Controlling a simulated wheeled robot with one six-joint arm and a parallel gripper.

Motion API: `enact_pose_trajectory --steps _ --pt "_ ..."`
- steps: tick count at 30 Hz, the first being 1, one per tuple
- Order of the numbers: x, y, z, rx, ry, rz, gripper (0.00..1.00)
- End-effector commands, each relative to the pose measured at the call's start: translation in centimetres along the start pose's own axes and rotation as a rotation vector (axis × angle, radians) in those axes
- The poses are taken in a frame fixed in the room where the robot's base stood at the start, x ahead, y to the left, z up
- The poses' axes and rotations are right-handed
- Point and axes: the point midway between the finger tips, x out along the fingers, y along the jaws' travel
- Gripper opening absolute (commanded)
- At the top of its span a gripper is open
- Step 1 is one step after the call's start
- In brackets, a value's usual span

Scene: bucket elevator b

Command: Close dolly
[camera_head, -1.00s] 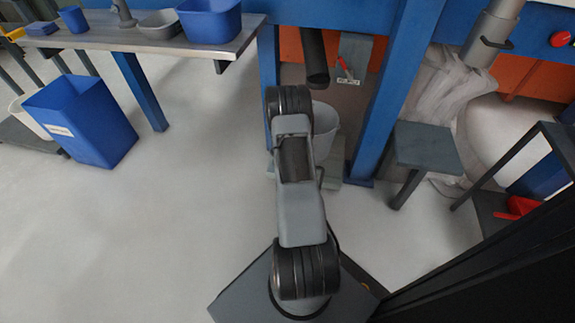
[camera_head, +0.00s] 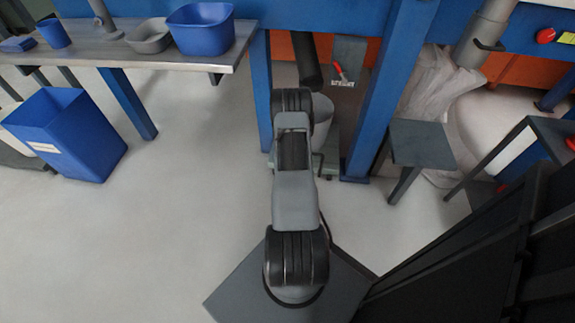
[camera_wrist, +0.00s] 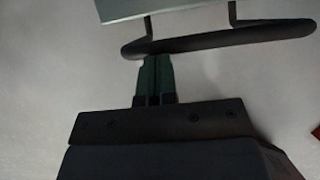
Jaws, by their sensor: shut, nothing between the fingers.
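The dolly is a grey-green plate (camera_head: 331,148) on the floor between two blue posts, with a pale bucket (camera_head: 322,112) on it. In the wrist view, the edge of its plate (camera_wrist: 150,9) shows at the top with a dark bar handle (camera_wrist: 225,38) in front. My gripper (camera_wrist: 153,58) is shut and empty. Its fingertips meet the handle's left part in the picture; whether they touch it I cannot tell. In the head view my arm hides my gripper and part of the dolly.
The blue posts (camera_head: 388,90) stand close on both sides of the dolly. A dark pipe (camera_head: 308,62) hangs above the bucket. A grey stool-like stand (camera_head: 420,145) is to the right. A blue bin (camera_head: 68,135) and a bench (camera_head: 235,55) are to the left. Open floor lies at the left front.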

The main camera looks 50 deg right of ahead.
Motion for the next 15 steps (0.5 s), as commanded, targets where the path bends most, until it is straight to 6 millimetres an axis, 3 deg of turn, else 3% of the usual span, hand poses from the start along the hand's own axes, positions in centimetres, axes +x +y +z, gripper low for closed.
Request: enact_pose_trajectory --steps 15 --pt "-0.2 -0.3 -3.7 0.013 -0.003 -0.005 0.00"
